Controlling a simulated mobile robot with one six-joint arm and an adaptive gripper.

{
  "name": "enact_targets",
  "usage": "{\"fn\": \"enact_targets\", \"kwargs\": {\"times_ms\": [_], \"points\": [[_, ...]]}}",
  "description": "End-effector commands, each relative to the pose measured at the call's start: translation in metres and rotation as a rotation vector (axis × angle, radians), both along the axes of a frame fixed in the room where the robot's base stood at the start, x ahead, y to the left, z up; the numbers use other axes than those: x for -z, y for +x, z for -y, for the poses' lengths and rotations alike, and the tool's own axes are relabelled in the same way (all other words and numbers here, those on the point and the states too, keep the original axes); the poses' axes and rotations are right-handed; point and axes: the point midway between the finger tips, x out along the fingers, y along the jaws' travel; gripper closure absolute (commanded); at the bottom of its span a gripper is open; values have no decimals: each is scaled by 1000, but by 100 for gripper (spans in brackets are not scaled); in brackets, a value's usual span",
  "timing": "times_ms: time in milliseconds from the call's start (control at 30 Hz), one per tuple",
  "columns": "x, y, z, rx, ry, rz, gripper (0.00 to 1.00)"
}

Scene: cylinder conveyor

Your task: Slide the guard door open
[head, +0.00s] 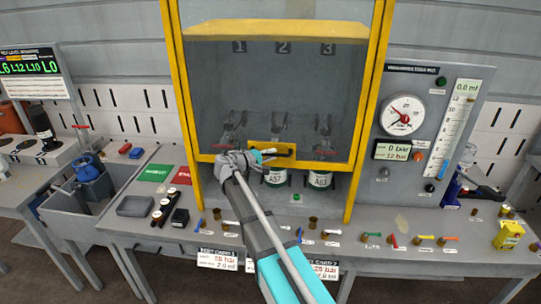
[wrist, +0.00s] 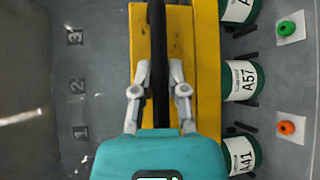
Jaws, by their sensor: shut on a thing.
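The guard door (head: 290,85) is a clear pane in a yellow frame, in the middle of the head view. Its lower rail crosses in front of the green cylinders, whose labelled lower parts show beneath it. A black bar handle (head: 282,154) sits on a yellow plate at the door's lower edge. It also shows in the wrist view (wrist: 157,45). My gripper (head: 256,158) is at this handle, its fingers (wrist: 158,85) one on each side of the bar and shut on it. My gripper hides the handle's left part in the head view.
Cylinder A57 (head: 276,178) and others stand behind the door. A gauge panel (head: 430,130) stands to the right. Small coloured fittings and a grey tray (head: 136,206) lie on the bench (head: 390,268). The yellow posts (head: 187,130) flank the door.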

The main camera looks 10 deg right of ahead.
Motion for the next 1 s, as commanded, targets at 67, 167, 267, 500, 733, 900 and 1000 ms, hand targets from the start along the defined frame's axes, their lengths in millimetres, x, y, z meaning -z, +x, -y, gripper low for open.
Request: {"fn": "enact_targets", "kwargs": {"times_ms": [67, 167, 267, 500, 733, 900, 1000], "points": [[-2, 1, 0, -4, 0, 1, 100], [-6, 1, 0, -5, 0, 1, 100], [-12, 1, 0, -5, 0, 1, 100], [-38, 1, 1, -5, 0, 0, 100], [-71, 1, 1, -4, 0, 1, 100], [-95, 1, 1, -4, 0, 1, 100], [-109, 1, 1, -3, 0, 1, 100]]}}
